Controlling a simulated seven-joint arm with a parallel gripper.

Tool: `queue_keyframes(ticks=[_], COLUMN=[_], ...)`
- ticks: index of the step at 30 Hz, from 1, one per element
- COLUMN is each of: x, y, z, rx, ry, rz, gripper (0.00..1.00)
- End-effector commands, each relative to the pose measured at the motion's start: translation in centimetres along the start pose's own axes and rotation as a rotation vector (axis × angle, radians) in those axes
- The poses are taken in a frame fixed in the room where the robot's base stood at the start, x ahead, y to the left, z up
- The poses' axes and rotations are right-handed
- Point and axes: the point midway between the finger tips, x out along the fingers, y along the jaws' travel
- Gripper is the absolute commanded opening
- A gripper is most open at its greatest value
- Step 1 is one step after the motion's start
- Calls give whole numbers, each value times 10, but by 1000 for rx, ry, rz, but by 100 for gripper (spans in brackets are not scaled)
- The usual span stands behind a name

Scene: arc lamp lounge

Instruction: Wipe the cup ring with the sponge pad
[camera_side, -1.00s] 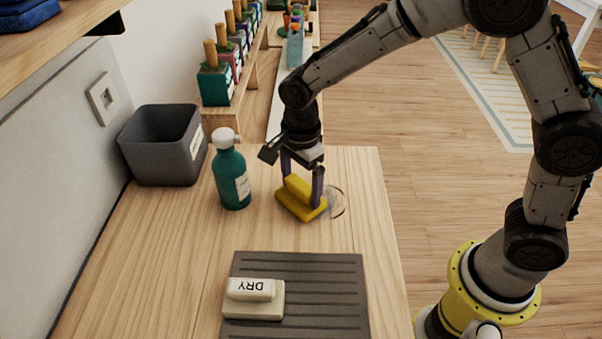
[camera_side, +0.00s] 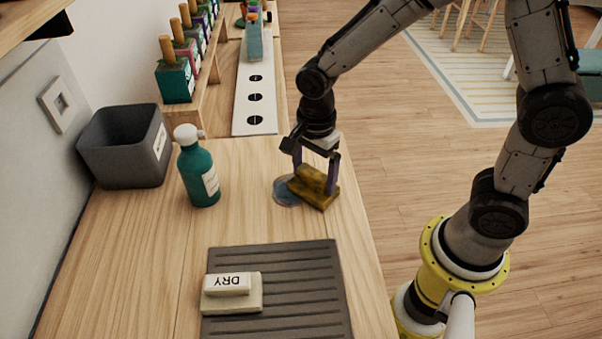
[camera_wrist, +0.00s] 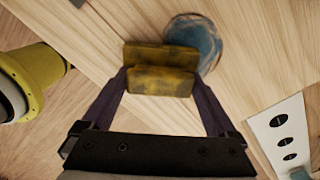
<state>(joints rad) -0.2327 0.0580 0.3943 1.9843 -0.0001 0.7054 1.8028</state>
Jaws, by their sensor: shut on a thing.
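The sponge pad (camera_side: 314,187) is a yellow block with a raised grip, now smeared dark. In the wrist view the pad (camera_wrist: 160,80) sits between the fingers and overlaps the edge of the patch (camera_wrist: 196,38). I cannot tell whether the pad's underside touches the table.
A teal bottle (camera_side: 198,172) with a white cap stands left of the patch, and a grey bin (camera_side: 122,150) behind it. In front, a ribbed grey mat (camera_side: 300,285) holds a white block marked DRY (camera_side: 230,284) on a pale base. The table's right edge is close to the pad.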

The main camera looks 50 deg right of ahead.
Motion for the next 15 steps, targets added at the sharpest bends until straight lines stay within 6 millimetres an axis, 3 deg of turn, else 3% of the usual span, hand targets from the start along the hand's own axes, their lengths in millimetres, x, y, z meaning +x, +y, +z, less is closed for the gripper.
queue_keyframes(ticks=[2,15], x=[0,0], y=[6,-24], z=[-6,24], rx=[3,-1], ry=[0,0], rz=[2,1], gripper=[41,41])
